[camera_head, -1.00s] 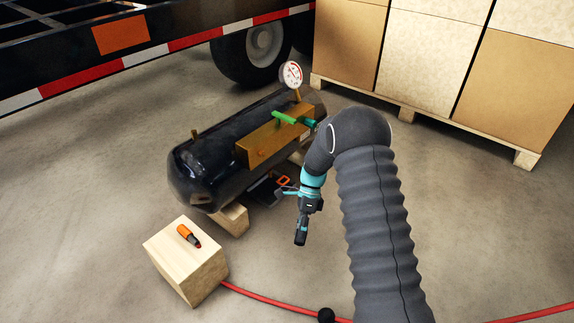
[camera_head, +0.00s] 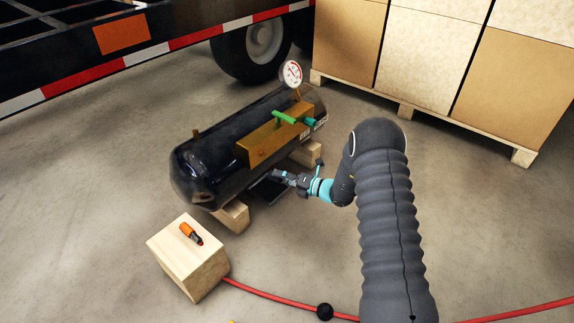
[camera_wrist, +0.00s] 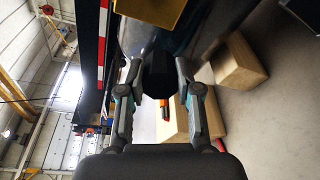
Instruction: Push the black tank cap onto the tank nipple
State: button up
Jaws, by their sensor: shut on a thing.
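The black tank (camera_head: 225,150) lies on wooden blocks and carries a brass-coloured box. My gripper (camera_head: 277,174) points left at the tank's near side, low and close to it. In the wrist view my gripper (camera_wrist: 155,92) is shut on the black tank cap (camera_wrist: 158,72), which sits between the fingertips. The tank (camera_wrist: 150,38) shows dark just beyond the cap. I cannot make out the tank nipple; the cap and fingers may hide it. Whether the cap touches the tank I cannot tell.
A pressure gauge (camera_head: 291,74) and a green-handled valve (camera_head: 290,118) stand on the tank. A support block (camera_head: 306,152) is near my gripper. A red hose (camera_head: 270,295) crosses the floor.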

jog(key=w+t, duration=0.1)
jog(key=w+d+r+m+t, duration=0.1)
jog(key=w+d+m+t, duration=0.1)
jog(key=w, duration=0.1)
jog(key=shift+r+t+h, duration=0.25)
jog(key=shift+t+h, duration=0.05)
jog(key=shift+h, duration=0.1)
jog(key=shift+a, duration=0.15)
jog(key=shift+b+x, duration=0.3)
jog(key=shift+x, duration=2.5)
jog(key=shift+b, duration=0.6)
jog(key=shift+w+a, duration=0.4)
dwell(0.6)
jog(key=o, duration=1.1)
jog(key=shift+o, duration=0.2)
